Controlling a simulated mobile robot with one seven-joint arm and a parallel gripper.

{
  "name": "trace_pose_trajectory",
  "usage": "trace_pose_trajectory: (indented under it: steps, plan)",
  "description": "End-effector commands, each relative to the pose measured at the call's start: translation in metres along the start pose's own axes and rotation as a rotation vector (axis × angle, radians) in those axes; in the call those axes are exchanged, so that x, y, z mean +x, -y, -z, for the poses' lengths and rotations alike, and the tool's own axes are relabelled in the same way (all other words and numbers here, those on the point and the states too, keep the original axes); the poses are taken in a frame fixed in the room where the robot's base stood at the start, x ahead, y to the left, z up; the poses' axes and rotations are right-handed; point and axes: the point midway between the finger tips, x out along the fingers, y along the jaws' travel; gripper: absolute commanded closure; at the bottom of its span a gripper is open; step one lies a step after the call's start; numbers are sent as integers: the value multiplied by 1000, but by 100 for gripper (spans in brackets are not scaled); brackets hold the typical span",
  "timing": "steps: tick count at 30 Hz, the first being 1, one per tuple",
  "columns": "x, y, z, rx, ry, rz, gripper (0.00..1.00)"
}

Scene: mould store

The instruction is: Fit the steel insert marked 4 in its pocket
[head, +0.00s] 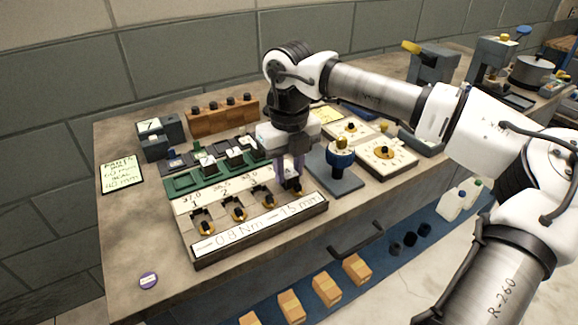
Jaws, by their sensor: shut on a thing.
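The pocket block (262,229) stands on the bench, with a row of pockets and brass-coloured round parts under a number strip. The figures 2 and 3 can be made out on the strip. My gripper (291,183) points down at the right end of this row, its fingers shut on a small dark steel insert. The fingers hide most of the insert and its pocket, so I cannot read its mark or tell whether it is seated. The green rack (182,187) behind holds several other steel inserts, some with numbers.
A blue-knobbed stand (340,160) is close to the right of my gripper, with pale dial plates (388,158) beyond. A wooden rack with dark knobs (222,119) stands at the back.

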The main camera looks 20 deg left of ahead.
Motion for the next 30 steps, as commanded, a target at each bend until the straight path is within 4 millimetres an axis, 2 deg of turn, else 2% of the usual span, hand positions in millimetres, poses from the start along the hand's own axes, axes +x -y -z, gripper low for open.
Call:
trace_pose_trajectory:
  steps: [11, 12, 16, 17, 23, 27, 30]
  plan:
    - [2, 0, 0, 0, 1, 0, 100]
    - [2, 0, 0, 0, 1, 0, 66]
    - [2, 0, 0, 0, 1, 0, 49]
    - [2, 0, 0, 0, 1, 0, 46]
    - [2, 0, 0, 0, 0, 0, 45]
    - [2, 0, 0, 0, 0, 0, 28]
    - [2, 0, 0, 0, 0, 0, 28]
